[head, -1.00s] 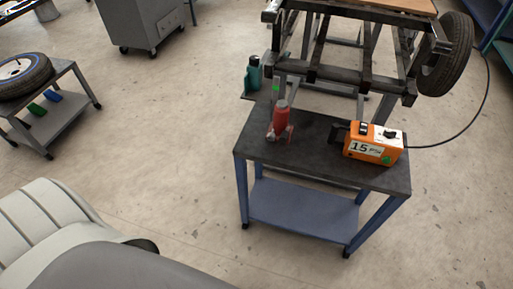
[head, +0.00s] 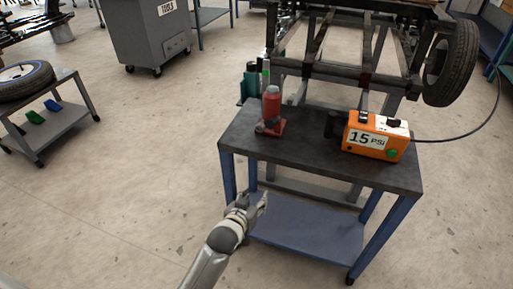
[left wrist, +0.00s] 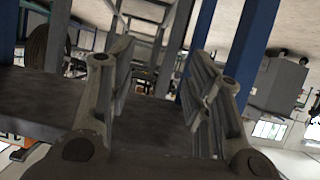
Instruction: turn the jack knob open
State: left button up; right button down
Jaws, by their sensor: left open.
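The red bottle jack (head: 271,108) stands upright at the back left of the dark-topped work table (head: 300,145) in the head view. Its knob is too small to make out. My left gripper (head: 262,203) is in front of the table's left side, lower in the picture than the jack and apart from it. In the left wrist view my left gripper (left wrist: 165,80) has its fingers spread with nothing held between them. The jack cannot be made out in the wrist view. My right gripper is not in view.
An orange 15 PSI air unit (head: 375,136) with a black hose sits on the table's right. A metal frame with a tire (head: 452,62) stands behind.

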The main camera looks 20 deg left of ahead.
pick_arm(q)
notch_tip(320, 180, up, 8)
jog(key=w+n+t+b, duration=0.1)
jog(key=w+t+b, duration=0.1)
jog(key=t+b, duration=0.1)
jog(key=n+t+y+b, duration=0.1)
jog(key=t+b, duration=0.1)
jog(key=b, duration=0.1)
send_near(259, 130)
jog(key=w+b, duration=0.2)
jog(key=w, duration=0.6)
jog(key=shift+w, duration=0.75)
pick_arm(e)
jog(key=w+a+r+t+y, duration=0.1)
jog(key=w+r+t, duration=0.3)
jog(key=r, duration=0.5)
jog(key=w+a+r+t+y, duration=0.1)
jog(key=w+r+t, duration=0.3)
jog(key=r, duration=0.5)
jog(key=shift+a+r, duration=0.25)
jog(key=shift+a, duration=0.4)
pick_arm(q)
jog(key=shift+c, duration=0.3)
grip_shut()
jog(key=shift+r, duration=0.1)
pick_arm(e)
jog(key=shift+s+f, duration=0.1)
